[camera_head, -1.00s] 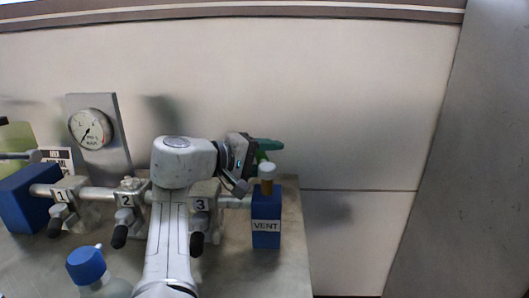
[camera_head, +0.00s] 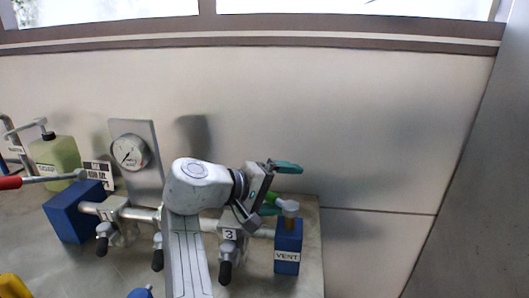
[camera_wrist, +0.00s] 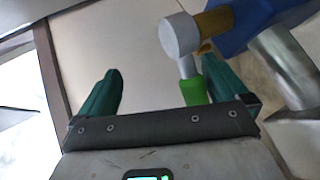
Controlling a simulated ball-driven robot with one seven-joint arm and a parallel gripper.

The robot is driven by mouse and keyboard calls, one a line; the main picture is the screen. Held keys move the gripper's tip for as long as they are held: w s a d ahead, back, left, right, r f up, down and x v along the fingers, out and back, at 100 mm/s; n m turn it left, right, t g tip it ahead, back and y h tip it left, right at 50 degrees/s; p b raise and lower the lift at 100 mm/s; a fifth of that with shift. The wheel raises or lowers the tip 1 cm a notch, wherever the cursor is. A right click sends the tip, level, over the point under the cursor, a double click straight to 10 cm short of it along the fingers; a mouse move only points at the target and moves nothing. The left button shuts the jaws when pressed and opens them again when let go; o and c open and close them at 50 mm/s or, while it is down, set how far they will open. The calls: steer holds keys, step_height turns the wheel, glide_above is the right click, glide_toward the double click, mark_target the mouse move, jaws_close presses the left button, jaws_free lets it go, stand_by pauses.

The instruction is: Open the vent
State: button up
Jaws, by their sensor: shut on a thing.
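The vent is a blue block (camera_head: 287,262) labelled VENT with a brass stem (camera_head: 291,224) and a white cap (camera_head: 290,206). A bright green handle (camera_head: 272,198) sticks out left of the cap. My gripper (camera_head: 277,188) is at this handle, its dark green fingers above and below it. In the wrist view the green handle (camera_wrist: 194,90) lies between the fingers of my gripper (camera_wrist: 160,88), close by the right one, with a gap to the left one. The white cap (camera_wrist: 180,36) and brass stem (camera_wrist: 214,20) show just beyond.
A pipe with black-handled valves (camera_head: 102,243), one labelled 3 (camera_head: 226,270), runs left of the vent. A round gauge (camera_head: 130,152) stands behind. A yellow-green canister (camera_head: 57,160) and a red-handled bar (camera_head: 10,183) are at the left. The wall right of the vent is bare.

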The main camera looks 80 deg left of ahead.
steer(key=shift+m+t, duration=0.3)
steer(key=shift+t, duration=0.6)
steer(key=s+d+r+p, duration=0.1)
steer(key=d+r+p, duration=0.1)
steer(key=r, duration=0.1)
steer(key=s+d+r+p, duration=0.2)
steer(key=r, duration=0.1)
steer(key=s+d+r+p, duration=0.1)
steer(key=d+r+p, duration=0.1)
steer(key=d+r, duration=0.1)
steer(key=shift+s+r+p, duration=0.25)
steer(key=shift+r+p, duration=0.1)
steer(key=shift+r, duration=0.25)
steer(key=c, duration=0.4)
steer(key=shift+s+d+f+p, duration=0.25)
steer(key=shift+s+d+p, duration=0.1)
steer(key=shift+s, duration=0.15)
steer(key=shift+c, duration=0.2)
